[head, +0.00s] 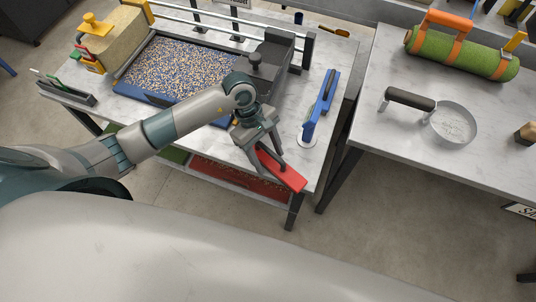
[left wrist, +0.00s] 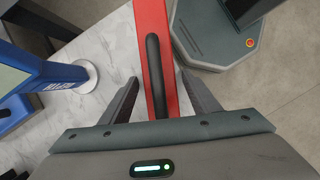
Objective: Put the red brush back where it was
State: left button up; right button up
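The red brush (head: 290,177) is a long red bar with a black handle, at the front right corner of the left table. Its near end reaches to the table's edge, and I cannot tell whether it rests on the top. My left gripper (head: 268,158) is over its far part. In the left wrist view, the open fingers (left wrist: 160,95) stand on either side of the brush's black handle (left wrist: 155,75), with gaps visible on both sides. The red bar (left wrist: 152,22) runs beneath the handle. My right gripper is not in view.
A tray of speckled granules (head: 115,88) lies behind. A green turf roll (head: 460,55) and a handled round pan (head: 453,124) are on the right table, across a gap.

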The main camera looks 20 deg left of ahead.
pick_arm(q)
jog(key=shift+r, duration=0.15)
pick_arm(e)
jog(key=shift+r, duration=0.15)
pick_arm(q)
jog(key=shift+r, duration=0.1)
jog(key=b+v, duration=0.4)
jog(key=v, duration=0.6)
jog(key=shift+r, duration=0.1)
jog(key=shift+w+a+r, duration=0.1)
jog(key=shift+a+r, duration=0.15)
jog(key=shift+r, duration=0.5)
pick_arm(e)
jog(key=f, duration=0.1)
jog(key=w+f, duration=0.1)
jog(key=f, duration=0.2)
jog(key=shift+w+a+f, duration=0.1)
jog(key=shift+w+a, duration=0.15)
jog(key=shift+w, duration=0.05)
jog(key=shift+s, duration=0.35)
